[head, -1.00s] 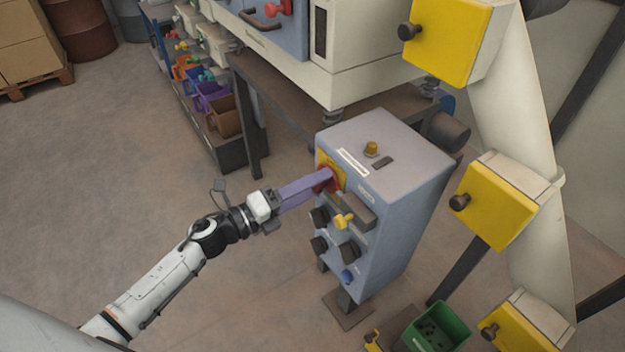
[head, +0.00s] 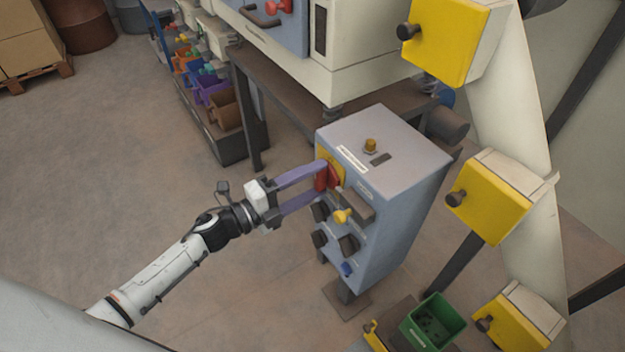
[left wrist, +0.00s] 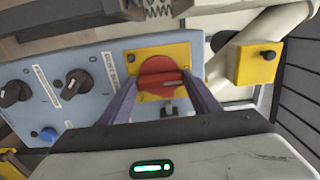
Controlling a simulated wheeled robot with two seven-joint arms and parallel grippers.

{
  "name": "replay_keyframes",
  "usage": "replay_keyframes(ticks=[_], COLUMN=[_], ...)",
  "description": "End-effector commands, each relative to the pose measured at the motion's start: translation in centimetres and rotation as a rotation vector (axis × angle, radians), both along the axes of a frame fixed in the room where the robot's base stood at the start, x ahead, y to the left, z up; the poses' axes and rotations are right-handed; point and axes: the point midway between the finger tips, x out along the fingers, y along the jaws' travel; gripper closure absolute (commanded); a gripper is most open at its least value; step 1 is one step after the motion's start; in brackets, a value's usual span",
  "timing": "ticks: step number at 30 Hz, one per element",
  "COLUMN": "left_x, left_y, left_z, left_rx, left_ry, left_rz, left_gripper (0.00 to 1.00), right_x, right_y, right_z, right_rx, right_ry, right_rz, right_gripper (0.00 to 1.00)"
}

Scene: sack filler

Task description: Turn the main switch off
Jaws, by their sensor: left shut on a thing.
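The main switch is a red rotary knob (head: 332,177) on a yellow plate (head: 322,155), on the front of the blue-grey control box (head: 385,150). In the left wrist view the red knob (left wrist: 160,74) sits on its yellow plate (left wrist: 188,52), between the two purple fingers. My left gripper (head: 323,180) is shut on the red knob, one finger above it and one below in the head view. The knob's position marks are too small to read. My right gripper is not in view.
Yellow boxes (head: 493,208) stand on the post at right. A green bin (head: 432,322) is low at right.

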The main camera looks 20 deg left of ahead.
Motion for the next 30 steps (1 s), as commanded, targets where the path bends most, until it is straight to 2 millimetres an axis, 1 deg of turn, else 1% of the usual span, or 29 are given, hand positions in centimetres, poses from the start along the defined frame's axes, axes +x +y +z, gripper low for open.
replay_keyframes(ticks=[5,6,8,9,17,20,23,30], left_x=[-0.1,-0.1,-0.1,-0.1,0.0,-0.3,-1.3,-5.1], left_y=[0.0,0.0,0.0,0.0,0.0,0.2,1.0,3.9], left_z=[-0.2,-0.2,-0.2,-0.1,0.0,-0.1,-0.2,-0.3], left_rx=[-0.004,-0.004,-0.004,-0.003,-0.002,-0.002,-0.001,-0.001], left_ry=[0.006,0.006,0.006,0.005,0.002,0.003,0.003,0.006], left_rz=[0.000,0.000,0.000,0.000,0.000,0.000,0.001,0.001], left_gripper=[0.66,0.42,0.32,0.25,0.25,0.25,0.25,0.25], right_x=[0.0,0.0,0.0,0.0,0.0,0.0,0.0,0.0], right_y=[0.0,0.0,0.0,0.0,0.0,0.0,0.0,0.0], right_z=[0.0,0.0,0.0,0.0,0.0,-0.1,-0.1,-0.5], right_rx=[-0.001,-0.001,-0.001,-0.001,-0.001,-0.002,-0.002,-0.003], right_ry=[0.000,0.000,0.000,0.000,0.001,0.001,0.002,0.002], right_rz=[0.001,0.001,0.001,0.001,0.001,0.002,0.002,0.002], right_gripper=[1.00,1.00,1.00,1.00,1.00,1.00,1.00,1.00])
